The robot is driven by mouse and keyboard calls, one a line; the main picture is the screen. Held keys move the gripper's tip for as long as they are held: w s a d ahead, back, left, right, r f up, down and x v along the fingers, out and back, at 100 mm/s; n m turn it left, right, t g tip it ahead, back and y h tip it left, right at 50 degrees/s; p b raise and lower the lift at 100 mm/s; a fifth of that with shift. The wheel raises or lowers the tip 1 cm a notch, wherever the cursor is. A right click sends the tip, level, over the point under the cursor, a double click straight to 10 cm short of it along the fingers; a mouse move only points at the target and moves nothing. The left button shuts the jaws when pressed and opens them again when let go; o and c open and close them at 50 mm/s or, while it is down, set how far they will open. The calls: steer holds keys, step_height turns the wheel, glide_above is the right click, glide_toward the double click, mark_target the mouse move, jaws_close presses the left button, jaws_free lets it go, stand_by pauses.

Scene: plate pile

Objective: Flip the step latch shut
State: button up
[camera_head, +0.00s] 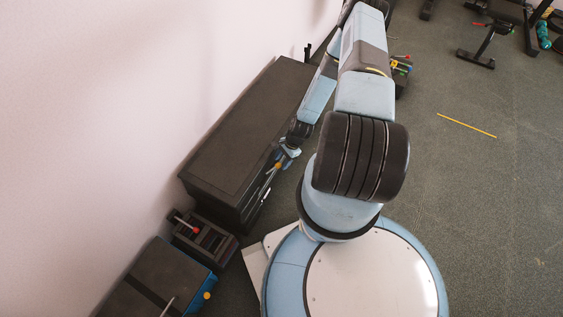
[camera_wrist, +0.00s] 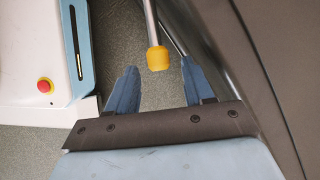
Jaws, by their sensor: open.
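The step latch appears as a thin grey rod with a yellow-orange knob (camera_head: 278,165), on the front side of a long dark step box (camera_head: 235,125) against the wall. In the wrist view the knob (camera_wrist: 157,58) hangs on its rod between my two blue fingertips, with a gap to each. My gripper (camera_wrist: 160,68) is open and empty around the knob. In the head view my gripper (camera_head: 286,157) is small and close to the box's front side, partly hidden by my arm. The rod's hinge end is outside the wrist view.
A small dark unit with a red-knobbed lever (camera_head: 196,230) and a dark box with a yellow knob (camera_head: 207,295) stand at lower left. A bench-like stand (camera_head: 478,52) is at upper right. A yellow stick (camera_head: 466,125) lies on otherwise open floor at right.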

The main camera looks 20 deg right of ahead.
steer(key=shift+a+f, duration=0.25)
steer(key=shift+f, duration=0.3)
steer(key=shift+c, duration=0.3)
jaws_close()
